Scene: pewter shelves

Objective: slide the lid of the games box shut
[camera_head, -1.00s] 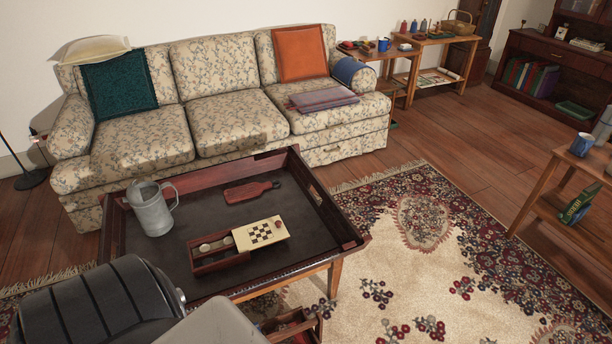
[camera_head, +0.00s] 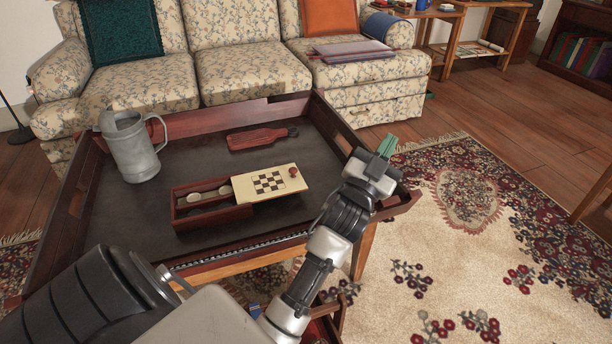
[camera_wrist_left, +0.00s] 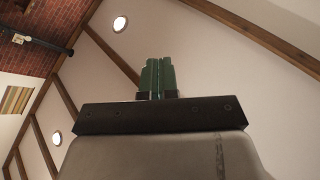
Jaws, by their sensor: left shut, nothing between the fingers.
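The games box (camera_head: 205,216) is a dark red wooden box on the tray table, partly open, with round pale pieces showing in its left part. Its cream lid (camera_head: 266,184) bears a small checkerboard and a red knob (camera_head: 293,171) near its right end, and it sticks out past the box to the right. My left gripper (camera_head: 386,147) has green fingers and is to the right of the lid, above the table's right edge, apart from the box. The green fingers (camera_wrist_left: 157,77) are together and empty in the left wrist view, which otherwise shows the ceiling. My right gripper is not in view.
The tray table (camera_head: 110,240) has raised dark wooden walls. A grey metal tankard (camera_head: 131,150) stands on its left, and a red paddle-shaped board (camera_head: 257,139) lies behind the box. A floral sofa (camera_head: 240,73) is behind; a patterned rug (camera_head: 470,275) lies at right.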

